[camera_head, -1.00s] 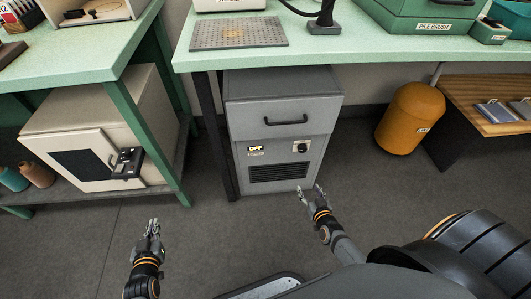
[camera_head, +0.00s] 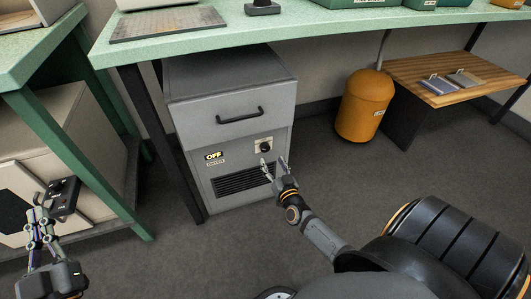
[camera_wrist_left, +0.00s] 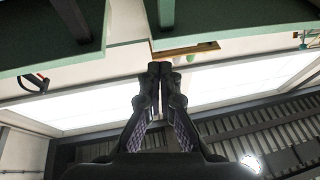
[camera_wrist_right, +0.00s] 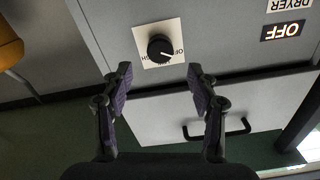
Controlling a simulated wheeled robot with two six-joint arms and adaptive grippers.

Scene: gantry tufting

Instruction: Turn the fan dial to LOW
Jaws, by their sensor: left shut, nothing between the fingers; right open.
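The fan dial is a black round knob (camera_head: 264,147) on a pale plate on the front of a grey cabinet (camera_head: 230,135). In the right wrist view the dial (camera_wrist_right: 160,48) shows a small white pointer mark toward the lower right; the plate's lettering is upside down and partly hidden by the knob. A lit OFF sign (camera_head: 214,156) sits left of the dial, also in the right wrist view (camera_wrist_right: 289,32). My right gripper (camera_head: 272,163) is open in front of the dial, its fingers apart and not visibly touching it. My left gripper (camera_head: 40,199) is shut and empty.
A black drawer handle (camera_head: 240,115) is above the dial and a vent (camera_head: 240,181) below it. A green bench (camera_head: 250,35) overhangs the cabinet. An orange bin (camera_head: 364,107) stands to the right, with clear floor between. The left bench leg (camera_head: 95,170) is near my left gripper.

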